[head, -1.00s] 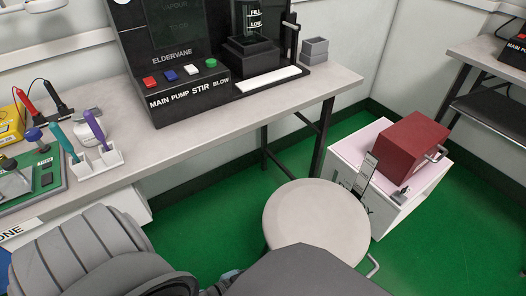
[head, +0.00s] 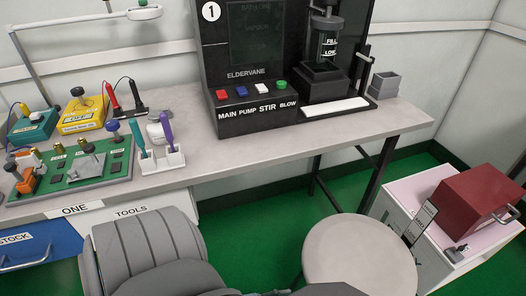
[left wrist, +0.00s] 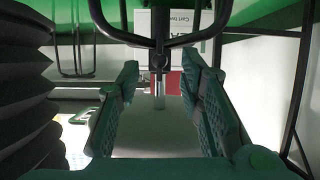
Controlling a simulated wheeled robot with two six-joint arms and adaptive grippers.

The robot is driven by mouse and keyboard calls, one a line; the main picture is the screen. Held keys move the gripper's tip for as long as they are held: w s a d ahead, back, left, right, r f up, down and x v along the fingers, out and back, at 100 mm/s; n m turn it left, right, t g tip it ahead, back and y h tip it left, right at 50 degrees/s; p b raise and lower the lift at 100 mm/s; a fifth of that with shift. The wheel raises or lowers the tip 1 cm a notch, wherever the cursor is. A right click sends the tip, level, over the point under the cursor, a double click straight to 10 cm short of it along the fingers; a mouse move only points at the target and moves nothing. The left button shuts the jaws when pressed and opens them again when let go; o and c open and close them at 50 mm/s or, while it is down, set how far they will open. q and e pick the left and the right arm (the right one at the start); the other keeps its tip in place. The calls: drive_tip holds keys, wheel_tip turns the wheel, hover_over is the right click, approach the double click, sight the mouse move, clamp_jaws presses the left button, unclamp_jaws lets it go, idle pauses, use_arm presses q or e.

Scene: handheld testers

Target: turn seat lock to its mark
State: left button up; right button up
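The seat lock cannot be made out for certain in the head view. The round pale stool (head: 358,255) stands at the bottom right, and the space under its seat is hidden. In the left wrist view my left gripper (left wrist: 165,90) is open, its two green padded fingers wide apart. A small grey upright piece (left wrist: 160,95) shows in the gap between them, under a dark looped bar (left wrist: 160,42). I cannot tell its distance, and neither finger visibly touches it. My right gripper is not in view.
A grey ribbed chair (head: 150,245) stands left of the stool. A bench (head: 385,125) carries a black test unit (head: 240,70). A white cart (head: 395,215) with a red box (head: 482,197) is at the right. Dark ribbed bellows (left wrist: 25,90) fill the wrist view's left side.

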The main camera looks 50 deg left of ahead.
use_arm(q)
drive_tip(key=v, duration=0.8)
drive_tip(key=shift+s+r, duration=0.15)
drive_tip(key=shift+s, duration=0.2)
drive_tip(key=shift+a, duration=0.1)
